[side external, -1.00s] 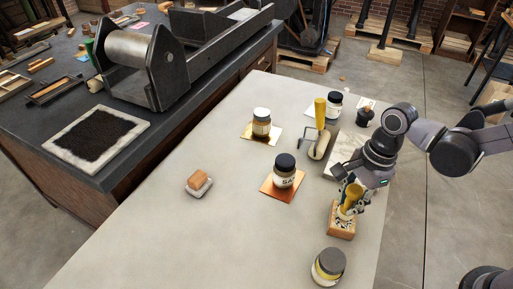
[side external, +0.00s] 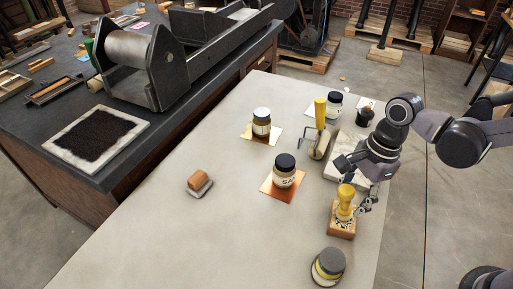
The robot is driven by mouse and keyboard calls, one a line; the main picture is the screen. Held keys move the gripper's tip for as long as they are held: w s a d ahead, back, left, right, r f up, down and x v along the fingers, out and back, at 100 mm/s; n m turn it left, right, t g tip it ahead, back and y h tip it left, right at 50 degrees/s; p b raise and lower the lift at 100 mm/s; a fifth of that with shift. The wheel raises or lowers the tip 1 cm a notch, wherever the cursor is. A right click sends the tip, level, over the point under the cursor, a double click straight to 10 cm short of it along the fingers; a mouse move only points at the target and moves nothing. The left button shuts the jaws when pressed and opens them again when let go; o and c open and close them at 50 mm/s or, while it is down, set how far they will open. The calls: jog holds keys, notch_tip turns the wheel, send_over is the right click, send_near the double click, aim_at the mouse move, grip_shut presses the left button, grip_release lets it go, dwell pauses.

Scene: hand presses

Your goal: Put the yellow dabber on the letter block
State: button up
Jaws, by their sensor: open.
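The yellow dabber (side external: 345,200) stands upright on top of the letter block (side external: 341,228), a wooden block with dark markings on its front face, near the right edge of the pale table. My gripper (side external: 356,182) is open, with its fingers spread above and to the right of the dabber. The dabber's handle shows free of the fingers, though the right finger is close to it in the picture. I cannot tell whether that finger touches it.
A jar on a copper sheet (side external: 284,170) stands left of the block. A grey-lidded tin (side external: 328,266) is in front. The table's left foreground is clear.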

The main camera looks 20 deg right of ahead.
notch_tip(320, 180, up, 10)
jog(key=d, duration=0.2)
jog(key=s+d+n+t+h, duration=0.1)
jog(key=d+n+t, duration=0.6)
jog(key=d+n, duration=0.5)
jog(key=n, duration=0.6)
jog(key=shift+d+f+h, duration=0.2)
jog(key=shift+f+h, duration=0.2)
